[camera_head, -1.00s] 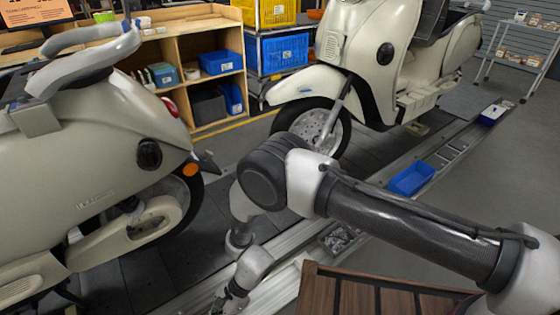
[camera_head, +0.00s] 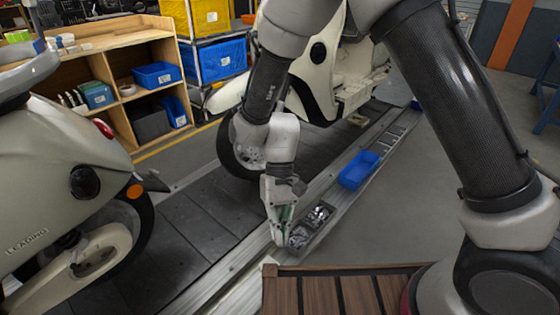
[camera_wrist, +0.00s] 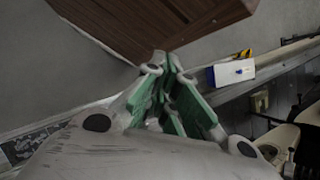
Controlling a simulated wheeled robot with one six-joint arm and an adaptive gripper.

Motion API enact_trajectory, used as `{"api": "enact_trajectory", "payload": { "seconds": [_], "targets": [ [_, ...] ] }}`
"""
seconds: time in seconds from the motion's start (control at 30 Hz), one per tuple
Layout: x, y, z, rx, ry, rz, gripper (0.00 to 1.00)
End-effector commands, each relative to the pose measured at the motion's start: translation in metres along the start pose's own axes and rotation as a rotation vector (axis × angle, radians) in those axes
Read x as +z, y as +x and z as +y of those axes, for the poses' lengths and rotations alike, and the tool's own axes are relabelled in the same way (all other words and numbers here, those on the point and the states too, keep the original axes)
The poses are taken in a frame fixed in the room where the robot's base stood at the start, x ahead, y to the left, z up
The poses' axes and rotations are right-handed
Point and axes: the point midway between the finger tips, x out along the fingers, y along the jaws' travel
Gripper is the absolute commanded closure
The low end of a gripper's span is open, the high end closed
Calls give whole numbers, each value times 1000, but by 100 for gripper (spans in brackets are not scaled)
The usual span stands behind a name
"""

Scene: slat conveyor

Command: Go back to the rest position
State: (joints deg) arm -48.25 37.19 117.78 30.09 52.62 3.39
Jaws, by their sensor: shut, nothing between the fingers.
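My gripper (camera_head: 282,238) hangs from my arm in the middle of the head view, pointing down. Its green-padded fingers are shut with nothing between them. It is in front of or above the conveyor's side rail, close to small grey bins (camera_head: 318,217) of metal parts; I cannot tell the exact height gap. In the wrist view the fingers (camera_wrist: 172,75) point towards the brown slatted wooden top (camera_wrist: 150,22), with grey floor beyond.
A blue bin (camera_head: 359,170) sits on the rail (camera_head: 240,268). Cream scooters stand on the slat conveyor, one at left (camera_head: 50,190) and one behind my arm (camera_head: 340,70). A wooden shelf (camera_head: 103,45) stands behind. The wooden top (camera_head: 283,292) is in front. Grey floor at right is open.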

Motion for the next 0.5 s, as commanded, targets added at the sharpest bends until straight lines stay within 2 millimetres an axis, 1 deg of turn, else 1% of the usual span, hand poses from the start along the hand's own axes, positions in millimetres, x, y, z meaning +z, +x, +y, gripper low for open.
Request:
{"api": "enact_trajectory", "payload": {
  "seconds": [0.03,0.07,0.1,0.17,0.2,0.27,0.3,0.37,0.4,0.47,0.5],
  "targets": [
    [11,-32,20,3,-19,43,100],
    [18,-48,32,11,-31,65,100],
    [28,-68,48,20,-44,97,100],
    [44,-95,74,36,-58,145,100],
    [56,-111,90,48,-64,178,100],
    [74,-133,115,64,-67,230,100],
    [87,-146,131,76,-64,266,100],
    [108,-163,155,94,-56,323,100],
    [122,-172,170,106,-46,361,100],
    [143,-184,191,122,-24,421,100],
    [158,-191,204,133,-6,462,100]
  ]
}}
